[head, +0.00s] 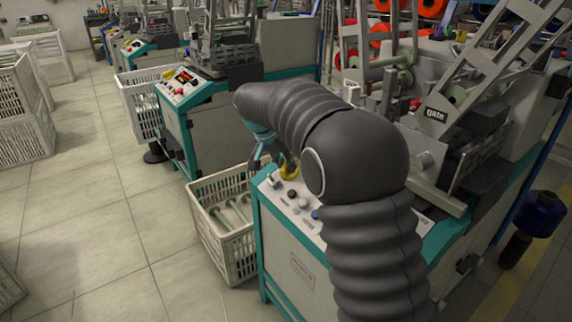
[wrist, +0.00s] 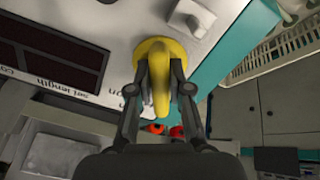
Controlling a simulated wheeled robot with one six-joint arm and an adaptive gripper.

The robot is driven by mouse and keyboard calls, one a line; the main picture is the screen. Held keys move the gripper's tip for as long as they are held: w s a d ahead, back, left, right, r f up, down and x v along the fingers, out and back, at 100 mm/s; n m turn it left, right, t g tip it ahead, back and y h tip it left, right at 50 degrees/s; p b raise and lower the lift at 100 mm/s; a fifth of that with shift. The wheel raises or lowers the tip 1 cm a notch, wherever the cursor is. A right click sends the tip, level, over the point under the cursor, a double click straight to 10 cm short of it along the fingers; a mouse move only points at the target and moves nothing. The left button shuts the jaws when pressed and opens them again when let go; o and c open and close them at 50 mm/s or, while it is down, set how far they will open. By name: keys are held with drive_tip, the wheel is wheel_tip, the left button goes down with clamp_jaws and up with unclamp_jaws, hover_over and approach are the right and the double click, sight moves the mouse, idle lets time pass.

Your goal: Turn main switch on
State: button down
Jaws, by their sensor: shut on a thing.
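The main switch is a yellow rotary knob on a round yellow base. In the wrist view the yellow main switch (wrist: 158,80) sits on the white control panel (wrist: 85,20) between my gripper's two fingers. My gripper (wrist: 160,95) is shut on the knob from both sides. In the head view the yellow switch (head: 289,171) shows in part at the panel's far end, below my dark sleeved arm. My gripper (head: 270,158) is at it, partly hidden by the arm. I cannot read the switch's markings.
A white control box with teal edges (head: 262,228) carries the panel, with several other knobs. A white crate with bobbins (head: 240,262) stands on the floor beside it. The winding machine (head: 500,150) is at right.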

drive_tip(key=m+b, duration=0.3)
drive_tip(key=m, duration=0.2)
drive_tip(key=shift+f+m, duration=0.15)
drive_tip(key=shift+m, duration=0.25)
drive_tip(key=m+b, duration=0.2)
drive_tip(key=m, duration=0.3)
drive_tip(key=shift+m+b, duration=0.4)
drive_tip(key=c, duration=1.1)
unclamp_jaws()
drive_tip(key=shift+s, duration=0.1)
drive_tip(key=v, duration=1.2)
